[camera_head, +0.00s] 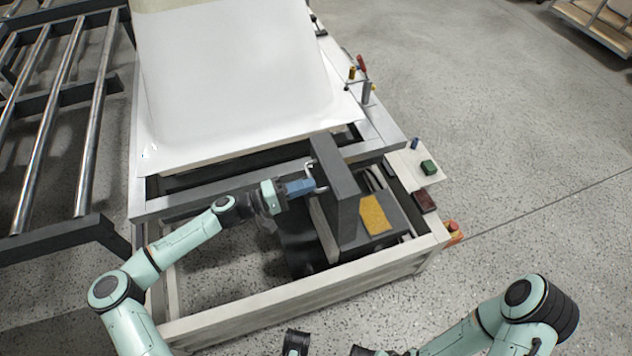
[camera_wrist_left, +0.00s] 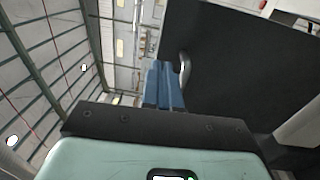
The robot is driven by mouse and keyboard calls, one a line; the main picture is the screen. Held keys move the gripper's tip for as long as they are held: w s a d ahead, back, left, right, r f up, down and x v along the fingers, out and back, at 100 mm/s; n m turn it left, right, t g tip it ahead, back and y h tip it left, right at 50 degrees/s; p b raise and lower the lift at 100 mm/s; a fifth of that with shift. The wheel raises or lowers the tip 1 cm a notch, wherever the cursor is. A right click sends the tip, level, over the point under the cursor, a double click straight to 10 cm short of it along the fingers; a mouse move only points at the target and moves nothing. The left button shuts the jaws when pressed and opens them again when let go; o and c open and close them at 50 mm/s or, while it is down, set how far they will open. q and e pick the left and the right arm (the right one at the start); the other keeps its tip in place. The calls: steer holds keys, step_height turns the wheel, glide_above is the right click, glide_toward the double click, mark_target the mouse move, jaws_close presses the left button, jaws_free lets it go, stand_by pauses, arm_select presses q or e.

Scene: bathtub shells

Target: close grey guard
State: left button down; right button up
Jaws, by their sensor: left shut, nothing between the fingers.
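The grey guard (camera_head: 341,190) is a dark grey plate assembly standing up over the machine at the front end of the frame. A pale curved handle (camera_head: 313,172) is on its left side. My left gripper (camera_head: 312,186) reaches in from the left, its blue fingers together and empty, right at the handle. I cannot tell if they touch it. In the left wrist view, the guard (camera_wrist_left: 245,70) fills the right side as a dark panel, with the handle (camera_wrist_left: 184,69) just right of the blue fingers (camera_wrist_left: 164,84). My right arm is at the bottom right; its fingers are not seen.
A white tub shell (camera_head: 235,75) lies on the frame behind the guard. A yellow pad (camera_head: 375,213) sits on the dark block right of the guard. A small panel with a green block (camera_head: 429,167) is at the right. A roller conveyor (camera_head: 60,120) stands left. Open floor lies right.

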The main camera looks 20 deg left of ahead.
mark_target(327, 179)
arm_select(q)
steer(key=shift+x, duration=1.65)
steer(key=shift+d, duration=0.1)
